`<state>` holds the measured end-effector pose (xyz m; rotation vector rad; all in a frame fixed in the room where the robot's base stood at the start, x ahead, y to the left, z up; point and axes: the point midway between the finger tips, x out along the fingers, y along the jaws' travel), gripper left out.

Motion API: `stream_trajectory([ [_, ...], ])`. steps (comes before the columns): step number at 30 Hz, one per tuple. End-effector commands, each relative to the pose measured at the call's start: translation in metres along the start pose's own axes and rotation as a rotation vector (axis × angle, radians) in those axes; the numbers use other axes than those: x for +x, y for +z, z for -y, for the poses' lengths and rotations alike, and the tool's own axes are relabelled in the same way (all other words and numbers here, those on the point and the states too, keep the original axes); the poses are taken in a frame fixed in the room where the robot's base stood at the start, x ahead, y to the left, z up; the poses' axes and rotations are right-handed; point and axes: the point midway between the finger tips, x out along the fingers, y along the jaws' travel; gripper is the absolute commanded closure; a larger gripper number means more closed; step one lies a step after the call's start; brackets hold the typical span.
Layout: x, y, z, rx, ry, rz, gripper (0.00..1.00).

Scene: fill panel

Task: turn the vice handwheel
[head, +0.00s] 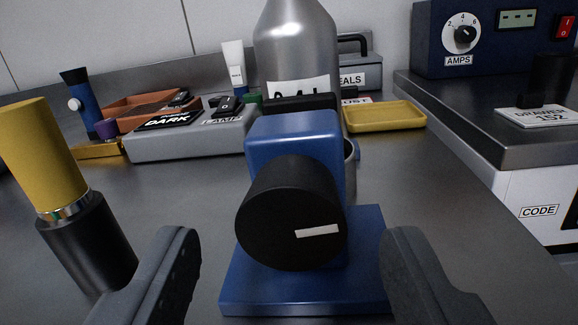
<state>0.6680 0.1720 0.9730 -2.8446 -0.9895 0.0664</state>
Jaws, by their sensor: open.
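The vice (293,135) is a blue block on a blue base plate on the dark grey bench, in the middle of the head view. Its handwheel (280,222) is a thick black disc on the near face, with a white mark at its lower right that lies almost level. My gripper (285,262) is open, with one dark finger at the lower left and one at the lower right of the handwheel. Neither finger appears to touch it. The vice's far side is mostly hidden behind its block.
A yellow-topped black cylinder (80,215) stands close to the left finger. Behind the vice are a grey bottle (297,50), a grey switch box (190,143), and a yellow tray (385,116). A blue AMPS unit (490,40) stands at the right.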

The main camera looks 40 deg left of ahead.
Motion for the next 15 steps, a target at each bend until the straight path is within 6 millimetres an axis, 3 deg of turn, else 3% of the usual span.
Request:
stream_trajectory([
  [6, 0.024, 0.003, 0.001, 0.001, -0.001, 0.004, 0.46],
  [15, 0.033, 0.001, 0.000, 0.001, 0.000, 0.002, 0.46],
])
